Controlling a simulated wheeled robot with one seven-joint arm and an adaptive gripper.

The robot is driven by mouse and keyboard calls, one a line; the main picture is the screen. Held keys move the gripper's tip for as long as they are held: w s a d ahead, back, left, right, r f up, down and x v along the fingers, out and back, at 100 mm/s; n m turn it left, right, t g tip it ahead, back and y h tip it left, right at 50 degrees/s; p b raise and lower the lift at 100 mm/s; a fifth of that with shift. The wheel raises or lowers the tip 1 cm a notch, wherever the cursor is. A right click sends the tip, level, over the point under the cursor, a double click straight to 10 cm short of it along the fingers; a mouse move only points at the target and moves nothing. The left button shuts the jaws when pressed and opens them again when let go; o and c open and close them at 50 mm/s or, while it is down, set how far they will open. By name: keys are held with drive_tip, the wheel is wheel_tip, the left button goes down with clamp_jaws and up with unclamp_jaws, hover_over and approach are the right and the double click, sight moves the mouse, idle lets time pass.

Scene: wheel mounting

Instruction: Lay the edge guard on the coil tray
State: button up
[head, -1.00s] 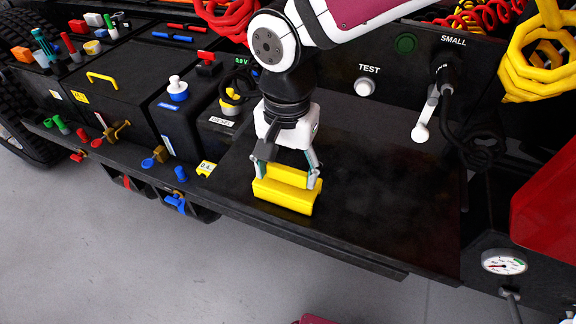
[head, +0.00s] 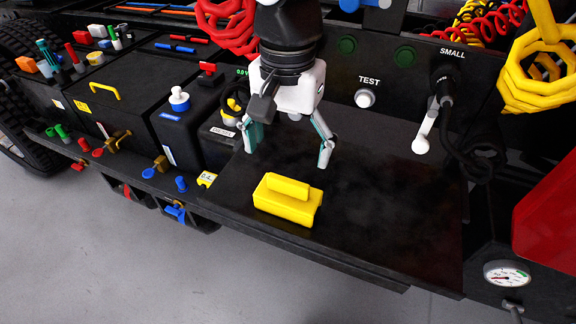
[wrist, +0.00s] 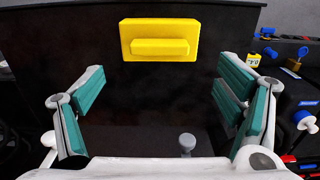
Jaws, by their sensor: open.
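The yellow block with a raised bar on top, which I take to be the edge guard (head: 287,203), lies flat near the front edge of a bare black surface, which I take to be the coil tray (head: 385,215). In the wrist view the edge guard (wrist: 160,48) shows whole at the top, ahead of the fingers, with black tray (wrist: 155,95) between them. My gripper (head: 287,157) is open and empty, above and behind the edge guard, apart from it. The wrist view shows its teal finger pads (wrist: 160,115) spread wide.
A panel behind the tray carries a TEST knob (head: 365,98) and a lever with a white knob (head: 421,145). Red (head: 228,20) and yellow (head: 541,75) coils hang above. Black battery-like boxes (head: 182,125) stand at left, a gauge (head: 507,274) at right. The tray's right half is clear.

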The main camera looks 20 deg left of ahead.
wheel_tip(320, 180, up, 4)
drive_tip(key=shift+f, duration=0.1)
drive_tip(key=d+r+t+h, duration=0.1)
drive_tip(key=d+r+t, duration=0.15)
drive_tip(key=d, duration=1.55)
drive_tip(key=s+d+n+t+y, duration=0.1)
drive_tip(key=s+d+t, duration=0.2)
drive_tip(key=d, duration=0.9)
drive_tip(key=shift+s+d+r, duration=0.15)
drive_tip(key=shift+s+d, duration=0.25)
drive_tip(key=shift+s, duration=1.25)
